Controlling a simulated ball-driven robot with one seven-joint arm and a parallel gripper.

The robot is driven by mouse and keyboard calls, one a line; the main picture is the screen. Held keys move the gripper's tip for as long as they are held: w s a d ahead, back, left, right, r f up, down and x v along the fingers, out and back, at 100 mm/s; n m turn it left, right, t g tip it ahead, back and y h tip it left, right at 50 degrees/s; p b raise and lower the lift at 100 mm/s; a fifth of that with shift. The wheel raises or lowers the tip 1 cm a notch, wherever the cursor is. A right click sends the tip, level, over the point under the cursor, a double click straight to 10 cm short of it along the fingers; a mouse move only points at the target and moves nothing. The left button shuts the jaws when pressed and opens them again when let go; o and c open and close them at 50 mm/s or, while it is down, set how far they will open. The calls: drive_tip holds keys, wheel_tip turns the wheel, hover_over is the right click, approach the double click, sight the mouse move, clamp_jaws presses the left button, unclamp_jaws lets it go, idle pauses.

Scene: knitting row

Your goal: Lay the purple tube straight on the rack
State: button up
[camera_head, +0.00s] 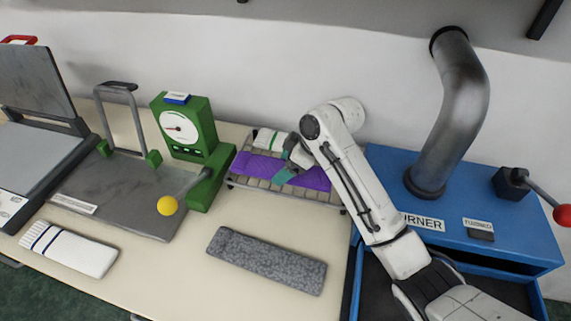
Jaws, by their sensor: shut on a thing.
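The purple tube (258,169) lies lengthwise over the slatted rack (238,185) at the back of the table. My gripper (285,174) is at the tube's middle, with its teal fingers shut on it. The arm and fingers hide part of the tube, and its right end (316,178) shows beyond the gripper. The tube looks roughly in line with the rack's long side. I cannot tell whether it rests on the slats or is held just above them.
A white tube with a green stripe (266,139) lies at the rack's back. A green dial gauge device (190,135) with a yellow-knobbed lever (168,206) stands left. A grey tube (267,261) and a white tube (69,249) lie in front. A blue turner machine (470,237) stands right.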

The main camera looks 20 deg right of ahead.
drive_tip(key=o, duration=1.1)
drive_tip(key=v, duration=1.2)
